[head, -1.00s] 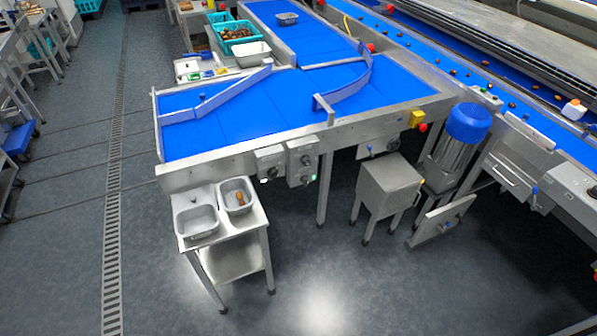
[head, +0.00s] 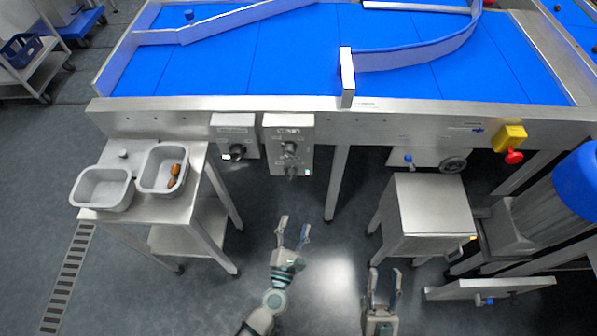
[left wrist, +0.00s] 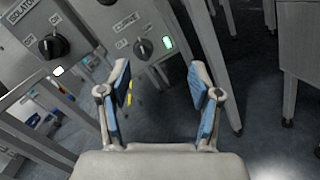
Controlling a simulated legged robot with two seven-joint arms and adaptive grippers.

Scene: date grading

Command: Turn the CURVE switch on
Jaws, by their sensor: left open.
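Two grey switch boxes hang under the front edge of the blue-belted table. The left box (head: 235,124) has one black knob (head: 237,152). The right box (head: 276,160) has an upper knob (head: 290,149) and a lower knob (head: 292,171), with a green light (head: 307,172) beside the lower one. My left gripper (head: 294,224) is open and empty, below and apart from the boxes. My right gripper (head: 385,271) is open and empty, further right.
A steel stand with two grey trays (head: 103,204) stands at the left, dates in one. A table leg (head: 336,183) drops just right of the boxes. A steel cabinet (head: 434,205) stands right. A red button on yellow (head: 509,139) sits at the table edge.

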